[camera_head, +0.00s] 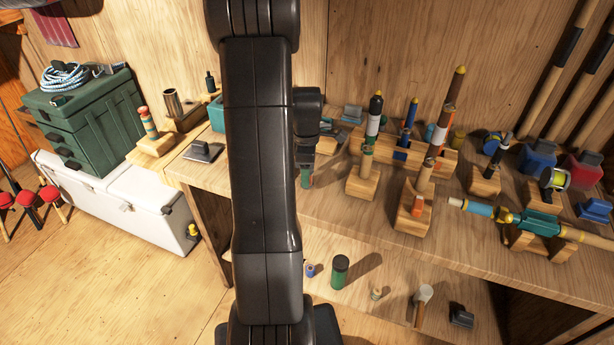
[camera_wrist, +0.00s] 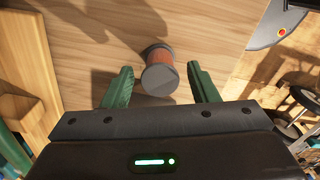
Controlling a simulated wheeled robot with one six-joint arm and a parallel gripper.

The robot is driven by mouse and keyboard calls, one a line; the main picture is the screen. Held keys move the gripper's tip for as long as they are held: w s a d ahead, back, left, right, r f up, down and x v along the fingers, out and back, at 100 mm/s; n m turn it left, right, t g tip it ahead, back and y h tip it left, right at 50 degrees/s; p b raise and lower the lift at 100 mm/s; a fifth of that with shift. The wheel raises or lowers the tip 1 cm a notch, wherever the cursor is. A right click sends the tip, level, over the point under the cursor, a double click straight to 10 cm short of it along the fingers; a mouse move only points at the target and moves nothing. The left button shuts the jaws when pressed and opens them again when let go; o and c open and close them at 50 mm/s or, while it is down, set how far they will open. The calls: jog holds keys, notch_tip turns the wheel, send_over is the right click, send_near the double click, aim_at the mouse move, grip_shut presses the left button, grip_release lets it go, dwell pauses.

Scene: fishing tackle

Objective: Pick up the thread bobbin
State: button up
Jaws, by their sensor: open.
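The thread bobbin (camera_wrist: 159,73), a small spool with a reddish-brown winding and grey ends, stands on the wooden tabletop in the wrist view. My gripper (camera_wrist: 160,68) has its two green fingers apart, one on each side of the bobbin, with a visible gap on both sides. In the head view my gripper (camera_head: 306,178) points down over the workbench, partly behind my arm. I cannot make out the bobbin there; my arm blocks part of the bench.
A wooden block (camera_wrist: 25,75) is left of the fingers, and a grey object with a red button (camera_wrist: 283,31) is at the upper right. Upright rods in wooden stands (camera_head: 361,180) are right of my gripper. A grey-black item (camera_head: 203,151) lies left of my arm.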

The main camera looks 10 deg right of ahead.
jog(key=shift+f, duration=0.3)
jog(key=c, duration=0.9)
jog(key=shift+c, duration=0.2)
